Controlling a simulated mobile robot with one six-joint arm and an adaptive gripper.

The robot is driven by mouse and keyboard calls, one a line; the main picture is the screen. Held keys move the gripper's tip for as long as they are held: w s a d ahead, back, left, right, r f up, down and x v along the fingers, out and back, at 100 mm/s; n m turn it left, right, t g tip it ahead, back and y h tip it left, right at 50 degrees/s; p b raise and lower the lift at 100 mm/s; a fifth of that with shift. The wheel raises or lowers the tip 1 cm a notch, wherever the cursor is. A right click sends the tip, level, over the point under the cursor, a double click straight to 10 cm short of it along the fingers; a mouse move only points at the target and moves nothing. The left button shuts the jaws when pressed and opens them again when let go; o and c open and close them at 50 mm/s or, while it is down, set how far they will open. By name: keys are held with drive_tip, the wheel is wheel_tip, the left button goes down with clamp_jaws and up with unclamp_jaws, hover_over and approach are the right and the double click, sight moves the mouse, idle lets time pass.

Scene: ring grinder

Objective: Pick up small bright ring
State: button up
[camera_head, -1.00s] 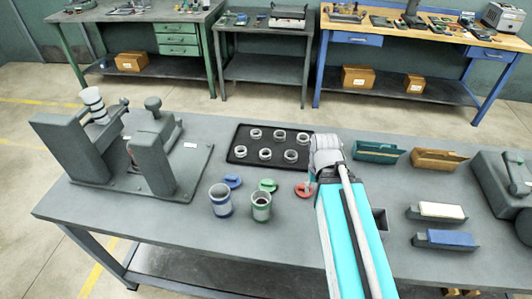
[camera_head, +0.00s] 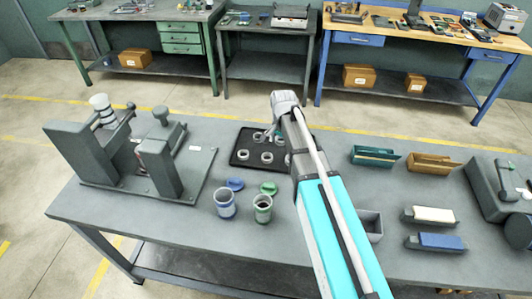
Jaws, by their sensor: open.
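A black tray (camera_head: 236,163) on the grey bench holds several small bright metal rings. One ring (camera_head: 258,137) sits in the back row. Two more, a front left ring (camera_head: 243,155) and a front middle ring (camera_head: 267,157), show in the front row. A further front ring is partly covered by my arm, and the right part of the tray is hidden.
A grey fixture (camera_head: 150,150) stands left of the tray. A blue cup (camera_head: 225,205) and a green cup (camera_head: 263,209) with lids stand in front. Green (camera_head: 374,157) and orange (camera_head: 432,163) bins stand to the right.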

drive_tip(key=w+a+r+m+p, duration=0.1)
drive_tip(key=w+a+r+m, duration=0.1)
drive_tip(key=w+a, duration=0.3)
drive_tip(key=shift+w+m, duration=0.15)
drive_tip(key=shift+m, duration=0.25)
drive_tip(key=b, duration=0.8)
hover_over(267, 155)
drive_tip(key=s, duration=0.2)
drive_tip(key=f, duration=0.8)
drive_tip(key=shift+w+f, duration=0.2)
drive_tip(key=shift+f, duration=0.05)
drive_tip(key=shift+f+b, duration=2.6)
drive_tip(key=shift+b, duration=0.15)
drive_tip(key=c, duration=1.2)
drive_tip(key=shift+r, duration=0.15)
